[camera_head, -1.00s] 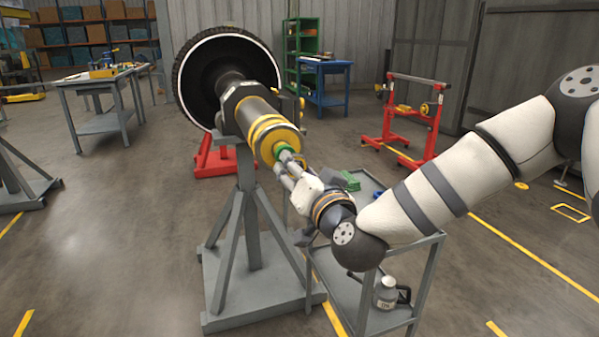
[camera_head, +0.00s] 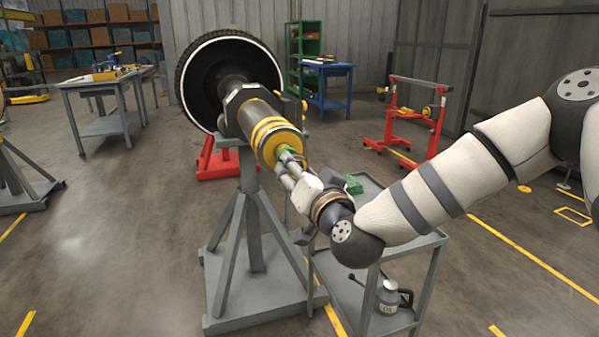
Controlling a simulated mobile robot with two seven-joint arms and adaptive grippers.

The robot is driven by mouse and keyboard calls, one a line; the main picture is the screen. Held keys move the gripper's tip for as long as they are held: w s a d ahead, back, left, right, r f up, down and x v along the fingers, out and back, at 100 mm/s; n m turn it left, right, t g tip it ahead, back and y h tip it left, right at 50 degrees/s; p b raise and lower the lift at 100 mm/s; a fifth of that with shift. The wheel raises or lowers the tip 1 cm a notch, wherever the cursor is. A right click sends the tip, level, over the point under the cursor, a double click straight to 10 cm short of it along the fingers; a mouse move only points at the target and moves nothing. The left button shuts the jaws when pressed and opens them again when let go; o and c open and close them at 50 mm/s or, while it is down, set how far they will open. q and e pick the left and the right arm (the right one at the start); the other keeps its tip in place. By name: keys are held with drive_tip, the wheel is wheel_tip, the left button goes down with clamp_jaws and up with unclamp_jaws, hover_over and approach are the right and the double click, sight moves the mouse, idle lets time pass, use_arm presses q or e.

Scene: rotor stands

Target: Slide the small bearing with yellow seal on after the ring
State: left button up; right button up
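The rotor shaft (camera_head: 262,124) points toward me from a big dark bladed wheel (camera_head: 205,85), resting on a grey stand (camera_head: 250,205). Yellow bands circle the shaft near its front end. My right gripper (camera_head: 287,160) is at that front end, its two fingers pointing along the shaft. A small green part (camera_head: 286,151) shows at the fingertips, against the shaft end. The fingers and hand cover much of the end, so I cannot make out the bearing with the yellow seal, the ring, or whether the fingers grip anything. My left gripper is out of view.
A grey cart (camera_head: 365,187) stands right of the stand, under my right arm, with a green block (camera_head: 354,184) on top and a metal can (camera_head: 388,297) below. A red stand (camera_head: 408,120) is farther back.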

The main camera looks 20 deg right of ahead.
drive_tip(key=shift+w, duration=0.1)
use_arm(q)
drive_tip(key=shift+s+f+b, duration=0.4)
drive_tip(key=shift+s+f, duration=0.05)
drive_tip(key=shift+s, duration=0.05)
use_arm(e)
drive_tip(key=shift+w, duration=1.35)
drive_tip(key=shift+w, duration=0.45)
drive_tip(key=o, duration=1.6)
drive_tip(key=shift+s, duration=0.1)
